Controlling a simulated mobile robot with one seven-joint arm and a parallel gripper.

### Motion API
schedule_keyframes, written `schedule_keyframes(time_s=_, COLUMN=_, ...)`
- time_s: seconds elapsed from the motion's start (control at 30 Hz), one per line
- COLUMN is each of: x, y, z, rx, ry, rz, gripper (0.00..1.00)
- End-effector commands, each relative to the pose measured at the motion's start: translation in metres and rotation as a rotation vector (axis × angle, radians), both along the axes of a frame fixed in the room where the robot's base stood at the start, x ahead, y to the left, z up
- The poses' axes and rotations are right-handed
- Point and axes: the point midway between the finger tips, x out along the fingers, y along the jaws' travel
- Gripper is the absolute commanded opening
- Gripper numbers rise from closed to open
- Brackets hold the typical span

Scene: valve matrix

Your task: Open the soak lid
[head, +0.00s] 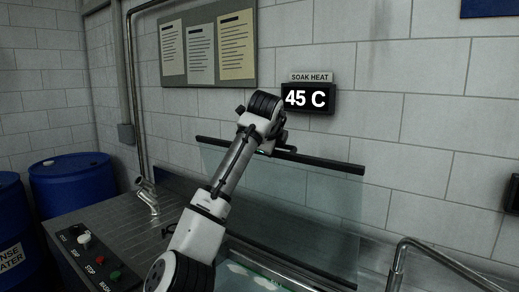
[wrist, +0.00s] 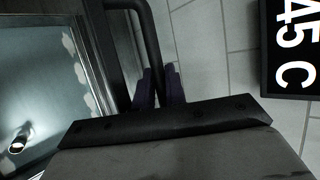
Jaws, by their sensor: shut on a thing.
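The soak lid (head: 275,190) is a clear glass panel with black edge bars. In the head view it stands raised and tilted up near the wall, above the soak tank. My gripper (wrist: 159,78) shows in the wrist view as two dark purple fingers, shut on the lid's black handle (wrist: 150,40) between them. In the head view my arm's wrist is at the lid's top bar (head: 325,162) and hides the fingers. The soak tank's water (wrist: 30,95) with pale foam shows at the left of the wrist view, uncovered there.
A wall display (head: 309,99) reading 45 C is close to my wrist at the right. A control panel (head: 95,262) with buttons and a tap (head: 149,196) lie left of my arm. Blue barrels (head: 72,183) stand far left. A metal rail (head: 440,258) is at the right.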

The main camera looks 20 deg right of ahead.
Motion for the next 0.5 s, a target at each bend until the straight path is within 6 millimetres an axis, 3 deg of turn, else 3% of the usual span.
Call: schedule_keyframes(time_s=0.5, x=0.004, y=-0.016, z=0.001, rx=0.041, ry=0.030, rz=0.002, gripper=0.00)
